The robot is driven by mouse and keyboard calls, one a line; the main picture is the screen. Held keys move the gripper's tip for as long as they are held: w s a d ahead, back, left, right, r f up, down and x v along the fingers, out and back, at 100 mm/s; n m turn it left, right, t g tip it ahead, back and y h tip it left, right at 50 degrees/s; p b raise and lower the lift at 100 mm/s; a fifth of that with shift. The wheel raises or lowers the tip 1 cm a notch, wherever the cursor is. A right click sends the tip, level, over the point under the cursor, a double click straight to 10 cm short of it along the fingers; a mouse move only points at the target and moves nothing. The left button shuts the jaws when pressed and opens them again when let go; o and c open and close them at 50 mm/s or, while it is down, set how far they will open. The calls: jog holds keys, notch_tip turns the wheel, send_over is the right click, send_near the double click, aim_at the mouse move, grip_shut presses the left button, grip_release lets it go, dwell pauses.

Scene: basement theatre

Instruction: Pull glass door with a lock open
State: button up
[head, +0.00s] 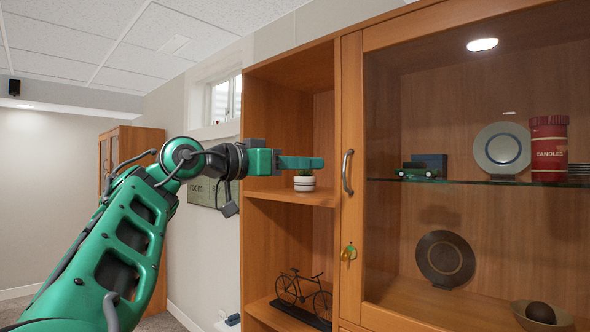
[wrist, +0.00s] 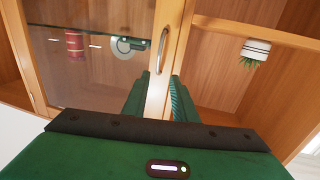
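The glass door (head: 352,120) is a wooden frame with a large clear pane, on the right of the cabinet, and it looks shut. A curved metal handle (head: 347,172) stands upright on its left frame; the handle also shows in the upside-down wrist view (wrist: 162,50). A brass lock with a greenish key (head: 349,252) sits below the handle. My green gripper (head: 322,163) points right, its tips just left of the handle and apart from it in the picture. In the wrist view my two fingers (wrist: 160,100) are apart, with door-frame wood visible between them and nothing held.
An open shelf left of the door holds a potted plant (head: 304,182) behind my gripper and a model bicycle (head: 303,293) below. Behind the glass are a red candle tin (head: 549,148), plates (head: 502,148) and a bowl (head: 541,314). A window (head: 226,100) is at left.

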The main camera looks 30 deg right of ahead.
jog(key=d, duration=0.3)
jog(key=w+d, duration=0.1)
jog(key=d, duration=0.5)
jog(key=shift+w+d, duration=0.25)
jog(key=shift+d, duration=0.1)
grip_shut()
